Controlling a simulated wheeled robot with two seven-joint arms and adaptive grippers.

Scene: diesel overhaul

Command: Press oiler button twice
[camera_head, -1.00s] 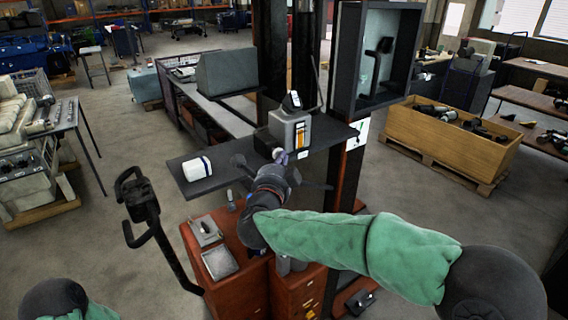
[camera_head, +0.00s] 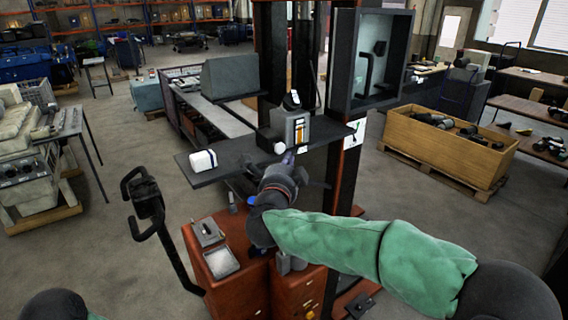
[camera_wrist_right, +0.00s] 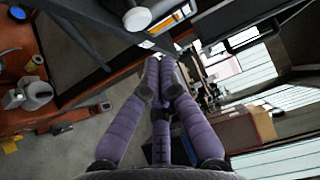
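The oiler (camera_head: 291,128) is a grey box with a yellow-orange stripe, standing on a dark shelf (camera_head: 232,163). A small round white button (camera_head: 279,148) shows low on its near side. In the right wrist view the white round button (camera_wrist_right: 137,18) is at the top, beyond the fingertips. My right gripper (camera_head: 288,158) is just below and right of the button in the head view. In the wrist view its purple fingers (camera_wrist_right: 160,66) come together at the tips with nothing held; I see a gap to the button. My left gripper is out of view.
A white box (camera_head: 203,161) sits at the shelf's left end. A dark open cabinet (camera_head: 345,60) hangs right of the oiler. A red cabinet (camera_head: 209,285) stands below, and a black handle on a post (camera_head: 147,205) stands left. A wooden crate (camera_head: 440,148) is at right.

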